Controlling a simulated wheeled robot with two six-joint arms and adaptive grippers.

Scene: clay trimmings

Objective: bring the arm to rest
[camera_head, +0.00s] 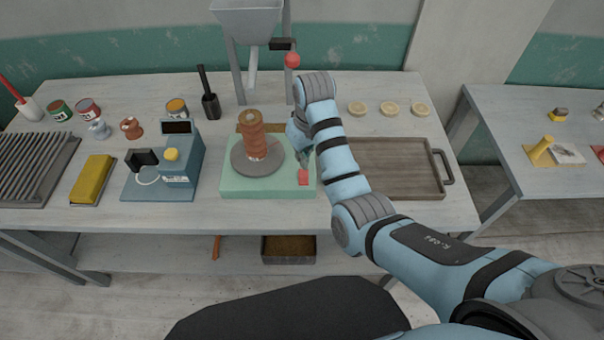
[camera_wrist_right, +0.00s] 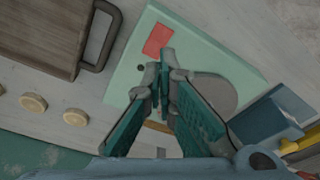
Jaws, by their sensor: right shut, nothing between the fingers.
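My right arm (camera_head: 340,170) reaches from the lower right over the table. Its gripper (camera_head: 304,158) is beside the right side of a stacked terracotta clay form (camera_head: 253,135), which stands upright on a grey round wheel head (camera_head: 238,165) on a pale green base (camera_head: 240,188). In the right wrist view the gripper (camera_wrist_right: 164,68) is shut and empty, above the green base (camera_wrist_right: 131,52), near its red square (camera_wrist_right: 158,40). The wheel head (camera_wrist_right: 219,92) is partly hidden by the fingers there. My left gripper is not in view.
A wooden tray (camera_head: 440,190) and pale discs (camera_head: 390,108) lie right of the arm. A blue scale-like device (camera_head: 180,165), yellow block (camera_head: 92,178) and ribbed rack (camera_head: 30,165) are left. A grey hopper (camera_head: 246,22) and red-knobbed lever (camera_head: 292,60) stand behind.

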